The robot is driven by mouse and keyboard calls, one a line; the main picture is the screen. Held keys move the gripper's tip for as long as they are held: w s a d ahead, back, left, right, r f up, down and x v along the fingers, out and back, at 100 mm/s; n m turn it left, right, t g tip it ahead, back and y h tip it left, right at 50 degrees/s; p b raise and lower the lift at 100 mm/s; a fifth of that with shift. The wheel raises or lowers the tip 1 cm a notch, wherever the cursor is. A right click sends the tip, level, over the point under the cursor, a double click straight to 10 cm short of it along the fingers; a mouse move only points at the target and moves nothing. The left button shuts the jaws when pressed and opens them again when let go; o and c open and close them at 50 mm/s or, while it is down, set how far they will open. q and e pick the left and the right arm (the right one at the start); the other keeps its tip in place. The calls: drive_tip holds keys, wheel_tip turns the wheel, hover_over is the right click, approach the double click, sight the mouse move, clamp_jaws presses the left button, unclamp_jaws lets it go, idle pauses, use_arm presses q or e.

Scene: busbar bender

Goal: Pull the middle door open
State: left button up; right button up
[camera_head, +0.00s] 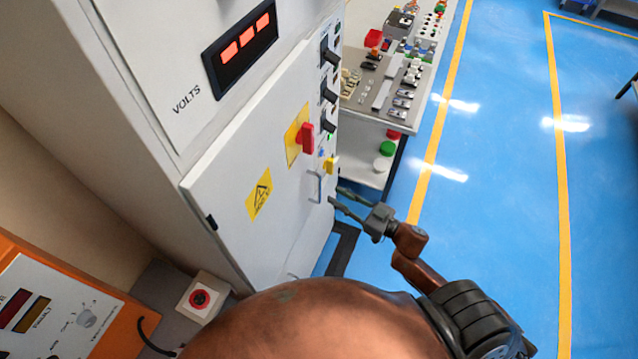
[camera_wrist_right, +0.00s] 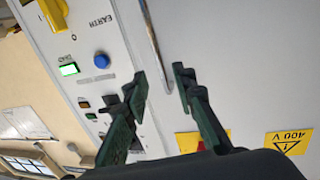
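The middle door (camera_head: 235,160) is a pale grey cabinet door with yellow warning labels and a red rotary switch. It looks shut. Its handle (camera_head: 316,187) is a thin metal bar near the door's right edge. My right gripper (camera_head: 335,198) is open beside the handle, with its two fingers pointing at the door. In the right wrist view the handle (camera_wrist_right: 152,38) runs down to between the parted fingertips (camera_wrist_right: 160,82). Neither finger is seen closed on it, and I cannot tell whether either touches it. My left gripper is not in view.
A volts display (camera_head: 240,46) is on the panel above the door. Black rotary knobs (camera_head: 329,94) stick out near the handle. A bench (camera_head: 385,80) with small parts stands behind the cabinet. An orange control box (camera_head: 100,325) is at lower left. Blue floor (camera_head: 490,180) is clear at right.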

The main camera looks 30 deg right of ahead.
drive_tip(key=p+x, duration=0.1)
drive_tip(key=x, duration=0.6)
drive_tip(key=shift+w+a, duration=0.25)
drive_tip(key=shift+w, duration=0.1)
clamp_jaws()
idle(0.4)
